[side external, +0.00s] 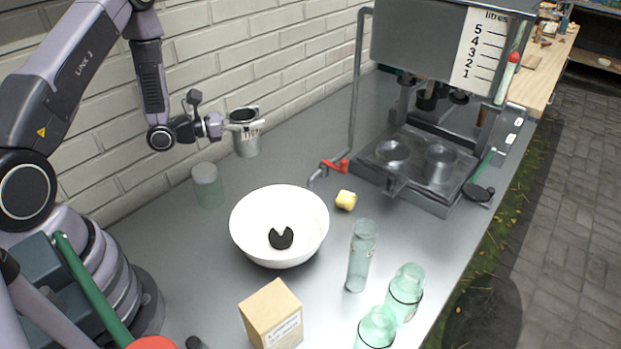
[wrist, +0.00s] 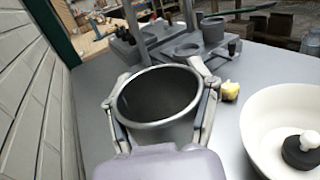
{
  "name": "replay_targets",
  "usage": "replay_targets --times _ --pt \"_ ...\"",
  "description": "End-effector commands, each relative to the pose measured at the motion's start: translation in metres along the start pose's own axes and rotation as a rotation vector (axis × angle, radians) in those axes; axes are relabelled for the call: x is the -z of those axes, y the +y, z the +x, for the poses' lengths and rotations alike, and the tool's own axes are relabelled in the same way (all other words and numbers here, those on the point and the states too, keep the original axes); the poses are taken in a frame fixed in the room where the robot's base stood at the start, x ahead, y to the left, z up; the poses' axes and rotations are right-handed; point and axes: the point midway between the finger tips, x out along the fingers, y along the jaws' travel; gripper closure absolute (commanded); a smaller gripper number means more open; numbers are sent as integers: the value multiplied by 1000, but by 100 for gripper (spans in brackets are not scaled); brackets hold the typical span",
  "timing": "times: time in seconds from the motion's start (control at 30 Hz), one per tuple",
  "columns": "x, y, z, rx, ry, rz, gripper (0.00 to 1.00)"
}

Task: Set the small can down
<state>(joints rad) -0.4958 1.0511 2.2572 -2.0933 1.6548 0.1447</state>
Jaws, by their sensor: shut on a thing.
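The small can (side external: 246,144) is a grey metal, open-topped vessel near the brick wall in the side view. My gripper (side external: 240,125) is shut on it near the rim. In the wrist view the can (wrist: 158,98) stands roughly upright, its dark inside showing, with a finger of my gripper (wrist: 160,72) on each side. Its base shows over the grey counter (side external: 290,150) in the side view; I cannot tell whether it touches. The lower part of the can is hidden in the wrist view.
A yellow lump (side external: 346,200), glass bottles (side external: 361,255) and a cardboard box (side external: 272,318) stand nearer. A red-handled tap (side external: 335,166) and machine (side external: 430,165) lie right. Counter between can and tap is clear.

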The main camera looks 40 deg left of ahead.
Motion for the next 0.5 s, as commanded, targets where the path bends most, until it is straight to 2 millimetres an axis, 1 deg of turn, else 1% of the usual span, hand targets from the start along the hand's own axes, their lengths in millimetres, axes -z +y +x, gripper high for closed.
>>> replay_targets --times 0.17,0.2,0.27,0.3,0.37,0.4,0.47,0.5 --pt "9 -34 63 214 -3 7 81" --pt "12 -45 80 274 -4 7 81" --pt "15 -64 105 363 -4 6 81" --pt "17 -78 121 421 -3 7 81" --pt "20 -99 143 505 -4 5 81" --pt "21 -115 157 559 -3 5 81" --pt "23 -139 177 638 -3 5 81" --pt "24 -156 189 689 -2 4 81"
